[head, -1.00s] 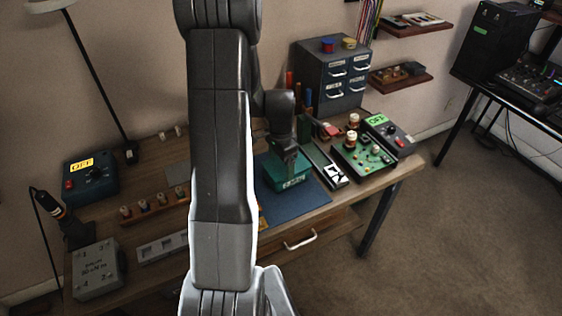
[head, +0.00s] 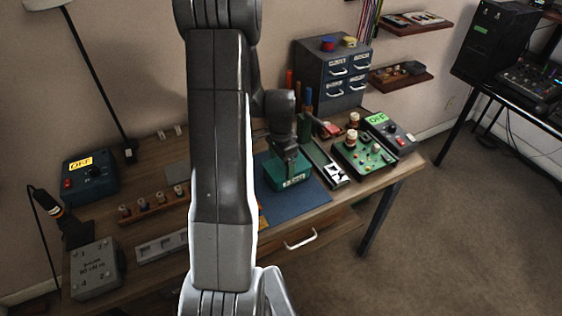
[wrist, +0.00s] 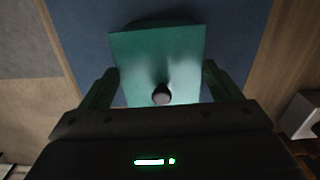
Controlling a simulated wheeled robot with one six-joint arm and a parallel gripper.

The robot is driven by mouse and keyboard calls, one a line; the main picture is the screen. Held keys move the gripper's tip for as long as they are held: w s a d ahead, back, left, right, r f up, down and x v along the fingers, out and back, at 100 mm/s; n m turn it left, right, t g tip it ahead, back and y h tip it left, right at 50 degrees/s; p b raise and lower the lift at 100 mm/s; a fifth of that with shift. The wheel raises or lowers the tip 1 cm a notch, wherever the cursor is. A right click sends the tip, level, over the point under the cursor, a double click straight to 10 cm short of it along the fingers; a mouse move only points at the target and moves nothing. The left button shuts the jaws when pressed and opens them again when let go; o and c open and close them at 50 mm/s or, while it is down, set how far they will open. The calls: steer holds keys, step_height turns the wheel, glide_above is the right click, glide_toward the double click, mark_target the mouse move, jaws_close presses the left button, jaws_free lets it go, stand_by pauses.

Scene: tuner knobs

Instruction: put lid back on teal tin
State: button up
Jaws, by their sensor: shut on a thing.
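The teal tin (head: 291,181) stands on the blue mat, with lettering on its front. My gripper (head: 287,157) reaches down over it from above. In the wrist view, the square teal lid (wrist: 150,62) with a small dark knob (wrist: 162,95) lies between the fingers of my gripper (wrist: 160,75). The fingers are shut on the lid at its two sides. The lid is at or just above the top of the tin; I cannot tell whether it is fully seated. My arm hides part of the bench left of the tin.
The blue mat (head: 306,203) has bare room around the tin. To its right are a long tray (head: 325,164), a green circuit board (head: 364,157) and a box with a green OFF display (head: 388,133). A drawer cabinet (head: 333,75) stands behind. A knob rack (head: 150,205) lies left.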

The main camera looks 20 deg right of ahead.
steer(key=o, duration=0.8)
steer(key=shift+o, duration=0.2)
steer(key=shift+r, duration=0.1)
step_height(320, 180, up, 14)
steer(key=b, duration=0.1)
steer(key=shift+f, duration=0.2)
step_height(320, 180, down, 14)
steer(key=shift+r+p, duration=0.1)
steer(key=shift+p, duration=0.4)
steer(key=shift+r, duration=0.25)
